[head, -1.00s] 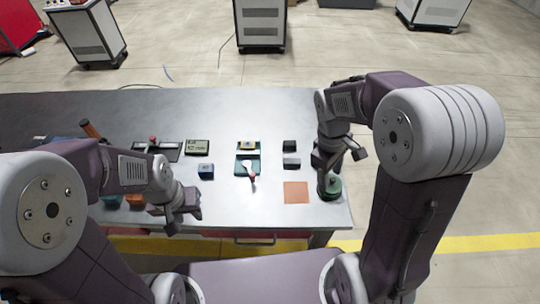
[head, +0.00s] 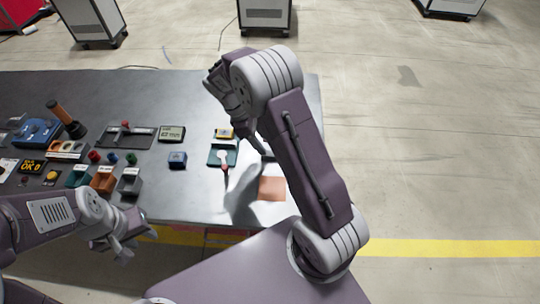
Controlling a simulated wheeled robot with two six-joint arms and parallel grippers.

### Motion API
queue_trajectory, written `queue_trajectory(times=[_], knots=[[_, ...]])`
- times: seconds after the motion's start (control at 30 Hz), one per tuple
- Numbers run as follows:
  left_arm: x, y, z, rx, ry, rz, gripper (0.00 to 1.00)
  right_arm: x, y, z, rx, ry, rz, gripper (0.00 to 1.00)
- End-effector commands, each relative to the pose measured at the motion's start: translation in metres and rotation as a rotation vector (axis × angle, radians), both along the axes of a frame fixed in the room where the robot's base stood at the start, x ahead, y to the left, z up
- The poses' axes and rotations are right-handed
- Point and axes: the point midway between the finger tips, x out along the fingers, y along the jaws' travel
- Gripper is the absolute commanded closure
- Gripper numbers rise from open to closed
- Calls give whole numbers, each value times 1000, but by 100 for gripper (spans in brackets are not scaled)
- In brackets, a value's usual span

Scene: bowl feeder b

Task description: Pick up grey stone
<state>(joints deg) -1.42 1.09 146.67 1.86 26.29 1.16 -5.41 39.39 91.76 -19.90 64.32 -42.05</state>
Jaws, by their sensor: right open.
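A small grey block (head: 267,155), likely the grey stone, shows only in part to the right of the teal tray, mostly behind my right arm. My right gripper (head: 254,140) is open, above the table just left of that block. I cannot tell whether it touches anything. My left gripper (head: 128,247) hangs near the table's front edge, away from the block. Its jaws are too unclear to read.
A teal tray (head: 215,158) with a white-and-red tool stands left of the block. An orange square (head: 271,189) lies in front.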

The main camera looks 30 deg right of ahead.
Motion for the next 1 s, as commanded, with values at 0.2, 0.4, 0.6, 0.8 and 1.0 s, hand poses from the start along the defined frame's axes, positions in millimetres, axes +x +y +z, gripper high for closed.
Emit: queue_trajectory(times=[0.2, 0.4, 0.6, 0.8, 1.0], knots=[[0, 0, -1, 0, 0, 0, 64, -3, -5, -16, 1, -2, -1, 49], [0, 0, -2, 0, 0, 0, 64, -7, -13, -44, 0, 3, -1, 49], [0, 0, -3, 0, 0, 0, 64, -11, -20, -65, 0, -1, -2, 49], [0, 0, -3, 0, 0, 0, 64, -11, -20, -65, 1, -2, -1, 52], [0, 0, -3, 0, 0, 0, 64, -11, -20, -65, 1, -2, -2, 100]])
